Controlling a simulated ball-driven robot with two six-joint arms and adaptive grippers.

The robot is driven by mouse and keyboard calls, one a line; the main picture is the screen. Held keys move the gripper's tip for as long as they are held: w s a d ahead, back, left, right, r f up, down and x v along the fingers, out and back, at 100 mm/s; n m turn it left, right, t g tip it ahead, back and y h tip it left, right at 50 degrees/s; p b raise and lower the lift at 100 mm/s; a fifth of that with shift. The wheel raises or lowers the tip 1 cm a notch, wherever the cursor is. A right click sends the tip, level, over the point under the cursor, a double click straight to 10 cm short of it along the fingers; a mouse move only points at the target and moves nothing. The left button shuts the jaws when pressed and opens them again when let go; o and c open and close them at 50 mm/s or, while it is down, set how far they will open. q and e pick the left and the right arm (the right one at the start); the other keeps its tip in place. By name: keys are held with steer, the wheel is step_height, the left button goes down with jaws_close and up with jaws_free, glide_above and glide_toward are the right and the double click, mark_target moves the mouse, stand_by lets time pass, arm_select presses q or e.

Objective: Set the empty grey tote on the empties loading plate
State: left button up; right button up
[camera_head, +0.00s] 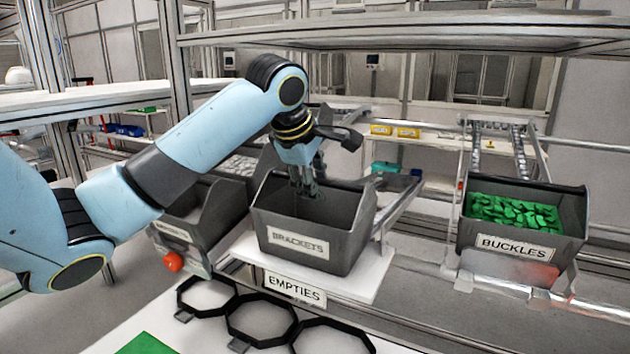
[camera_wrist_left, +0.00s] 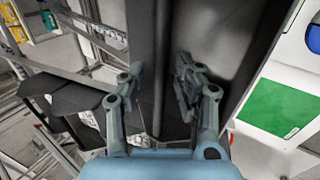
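The empty grey tote (camera_head: 352,222), labelled BRACKETS, stands upright on the white empties loading plate (camera_head: 372,276), above the EMPTIES label. Its inside looks bare. My left gripper (camera_head: 307,188) points down at the tote's upper left part, its fingertips reaching below rim height. In the left wrist view my left gripper (camera_wrist_left: 158,75) has its fingers spread, one on each side of a dark tote wall (camera_wrist_left: 150,45), with gaps visible. The tote's underside is hidden. My right gripper is not in view.
A grey bin of green pieces (camera_head: 520,243), labelled BUCKLES, stands at the right. Other grey bins (camera_head: 190,222) stand close on the tote's left. Black octagonal rings (camera_head: 262,320) lie on the white front surface, near a green sheet (camera_head: 148,344). A metal shelf rail (camera_head: 430,36) crosses above.

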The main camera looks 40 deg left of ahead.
arm_select(q)
steer(key=v, duration=1.2)
steer(key=shift+f, duration=0.1)
